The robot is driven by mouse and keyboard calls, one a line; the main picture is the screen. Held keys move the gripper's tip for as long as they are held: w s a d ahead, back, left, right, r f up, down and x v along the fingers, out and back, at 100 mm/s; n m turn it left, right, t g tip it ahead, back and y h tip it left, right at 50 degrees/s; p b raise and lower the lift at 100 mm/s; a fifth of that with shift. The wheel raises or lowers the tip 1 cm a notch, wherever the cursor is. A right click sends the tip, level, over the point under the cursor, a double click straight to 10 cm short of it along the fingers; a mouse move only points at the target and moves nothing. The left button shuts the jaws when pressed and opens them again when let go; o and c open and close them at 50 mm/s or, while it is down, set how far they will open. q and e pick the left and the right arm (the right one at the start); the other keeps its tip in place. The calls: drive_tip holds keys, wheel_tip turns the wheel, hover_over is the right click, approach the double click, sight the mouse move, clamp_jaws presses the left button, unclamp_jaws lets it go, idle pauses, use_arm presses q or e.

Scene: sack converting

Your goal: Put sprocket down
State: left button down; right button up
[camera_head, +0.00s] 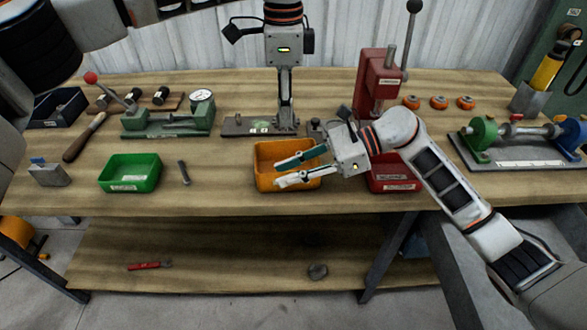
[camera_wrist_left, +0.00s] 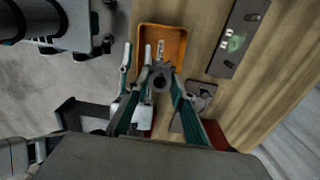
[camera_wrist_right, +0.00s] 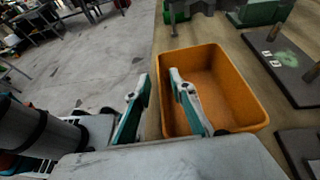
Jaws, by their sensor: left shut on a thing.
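The sprocket (camera_wrist_left: 160,78) is a small dark grey toothed part with a round hub, seen in the left wrist view between the fingertips of my left gripper (camera_wrist_left: 161,68). In the head view my left gripper (camera_head: 286,122) points straight down at the back of the bench, behind the orange bin (camera_head: 266,181); the sprocket cannot be made out there. My right gripper (camera_head: 298,167) is open and empty, its fingers over the orange bin. The right wrist view also shows its parted fingers (camera_wrist_right: 163,100), one over the bin and one beside it.
A dark plate with a green mark (camera_head: 240,126) lies left of my left gripper. A green bin (camera_head: 130,174), a green dial-gauge fixture (camera_head: 168,121) and a red press (camera_head: 379,85) stand on the wooden bench. Bare wood lies between the two bins, around a small dark tool (camera_head: 184,173).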

clamp_jaws()
use_arm(q)
drive_tip(key=m, duration=0.3)
approach(274, 163)
drive_tip(key=s, duration=0.2)
drive_tip(key=s+f, duration=0.1)
drive_tip(key=s, duration=0.1)
drive_tip(key=shift+s+d+f, duration=0.1)
drive_tip(key=shift+d+f, duration=0.1)
drive_tip(key=shift+f, duration=2.1)
drive_tip(key=shift+f, duration=0.1)
drive_tip(key=c, duration=1.7)
unclamp_jaws()
